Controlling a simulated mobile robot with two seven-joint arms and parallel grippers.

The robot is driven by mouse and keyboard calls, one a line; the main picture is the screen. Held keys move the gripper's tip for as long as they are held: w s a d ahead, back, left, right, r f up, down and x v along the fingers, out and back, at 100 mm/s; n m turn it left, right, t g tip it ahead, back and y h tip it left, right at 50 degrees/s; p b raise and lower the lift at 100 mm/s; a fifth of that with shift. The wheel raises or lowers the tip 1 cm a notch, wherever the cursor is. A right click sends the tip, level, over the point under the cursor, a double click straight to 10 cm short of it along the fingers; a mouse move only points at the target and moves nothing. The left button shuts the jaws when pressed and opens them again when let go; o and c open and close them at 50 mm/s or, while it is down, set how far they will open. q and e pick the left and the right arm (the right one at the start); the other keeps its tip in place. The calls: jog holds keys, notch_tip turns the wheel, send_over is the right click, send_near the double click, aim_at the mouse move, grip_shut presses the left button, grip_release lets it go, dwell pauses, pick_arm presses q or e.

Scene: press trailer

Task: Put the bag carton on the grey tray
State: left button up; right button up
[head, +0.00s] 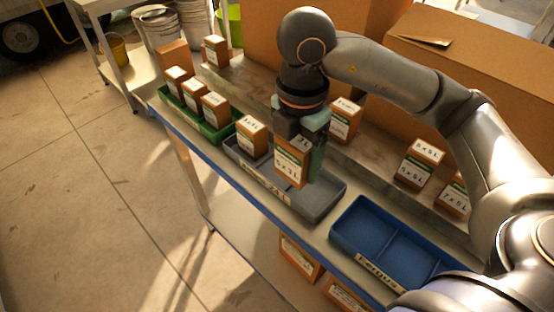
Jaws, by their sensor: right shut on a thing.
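My right gripper (301,143) points down over the grey tray (323,202) and is shut on a brown carton (290,168) with a white label on its front and top. The held carton is upright over the tray's middle. I cannot tell whether its base touches the tray floor. Another carton (252,140) stands in the left part of the grey tray. The tray's right part is bare. My left gripper is not in view.
A green tray (215,134) with several cartons lies to the left. An empty blue tray (391,246) lies to the right. More cartons stand behind on a raised ledge, including one (344,119) close behind my gripper. Large cardboard boxes (460,85) stand at the back.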

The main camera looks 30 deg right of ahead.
jog(key=w+f, duration=0.2)
jog(key=w, duration=0.1)
jog(key=w+d+f, duration=0.1)
jog(key=w+f, duration=0.2)
jog(key=w+d+f, duration=0.1)
jog(key=w+f, duration=0.1)
jog(key=w, duration=0.1)
jog(key=shift+f, duration=0.25)
jog(key=shift+w+f, duration=0.3)
jog(key=shift+f, duration=1.7)
jog(key=o, duration=1.4)
notch_tip(320, 180, up, 12)
jog(key=shift+r, duration=0.2)
